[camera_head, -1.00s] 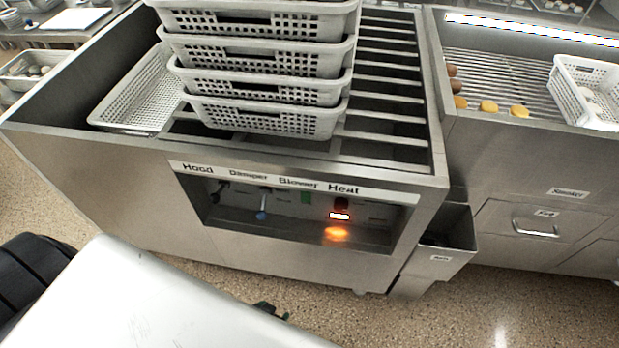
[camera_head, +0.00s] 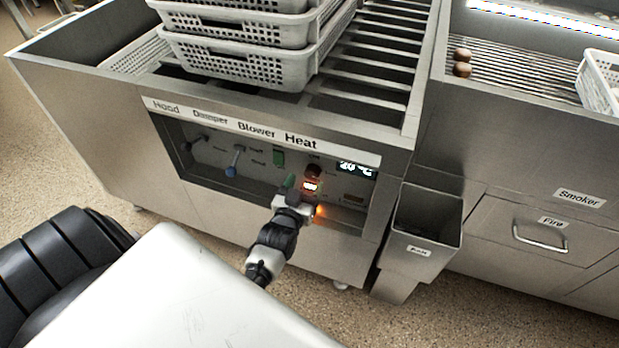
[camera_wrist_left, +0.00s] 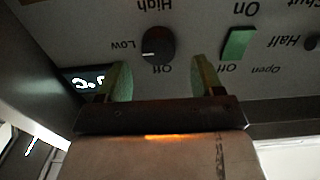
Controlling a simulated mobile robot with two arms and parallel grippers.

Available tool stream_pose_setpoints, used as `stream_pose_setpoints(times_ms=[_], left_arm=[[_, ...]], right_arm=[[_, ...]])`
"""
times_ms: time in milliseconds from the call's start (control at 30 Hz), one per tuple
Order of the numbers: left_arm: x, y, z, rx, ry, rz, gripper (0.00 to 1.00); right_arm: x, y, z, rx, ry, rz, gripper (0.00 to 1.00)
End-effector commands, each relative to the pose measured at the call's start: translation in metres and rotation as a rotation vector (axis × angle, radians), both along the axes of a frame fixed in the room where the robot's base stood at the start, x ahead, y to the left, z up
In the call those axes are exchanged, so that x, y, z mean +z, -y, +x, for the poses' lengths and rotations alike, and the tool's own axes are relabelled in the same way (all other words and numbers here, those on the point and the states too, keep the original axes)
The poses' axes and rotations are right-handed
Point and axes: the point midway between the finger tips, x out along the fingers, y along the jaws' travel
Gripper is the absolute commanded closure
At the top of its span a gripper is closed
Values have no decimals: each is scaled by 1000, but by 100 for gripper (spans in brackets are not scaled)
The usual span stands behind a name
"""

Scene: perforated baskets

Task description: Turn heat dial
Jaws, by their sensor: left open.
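The heat dial (camera_wrist_left: 158,45) is a dark round knob with a pale pointer line, on the recessed panel under the "Heat" label. The wrist view shows it upside down, with "Low", "High" and "Off" around it; the pointer is toward "Low". In the head view the dial (camera_head: 314,171) shows dark above a glowing orange light. My left gripper (camera_wrist_left: 158,82) is open, its two green-padded fingers apart, one to each side of the dial and short of it. In the head view the left gripper (camera_head: 298,187) reaches into the panel recess. My right gripper is not in view.
A green blower switch (camera_wrist_left: 238,43) sits beside the dial, and a blue-tipped damper lever (camera_head: 235,160) further left. A lit temperature display (camera_head: 355,167) is right of the dial. Stacked white baskets (camera_head: 240,60) stand on top. An ash bin (camera_head: 425,220) hangs at right.

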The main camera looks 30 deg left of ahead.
Motion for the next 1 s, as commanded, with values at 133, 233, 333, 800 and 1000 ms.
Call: stream_pose_setpoints(times_ms=[133,233,333,800,1000], left_arm=[[-1,-5,22,0,0,-1,33],[-1,-7,30,0,0,0,33],[0,-8,34,0,-1,0,33],[0,-8,34,0,-2,0,65],[0,-8,34,0,-1,-3,80]], right_arm=[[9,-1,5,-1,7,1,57],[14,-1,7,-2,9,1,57],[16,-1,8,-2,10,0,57],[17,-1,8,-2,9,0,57],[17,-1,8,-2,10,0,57]])
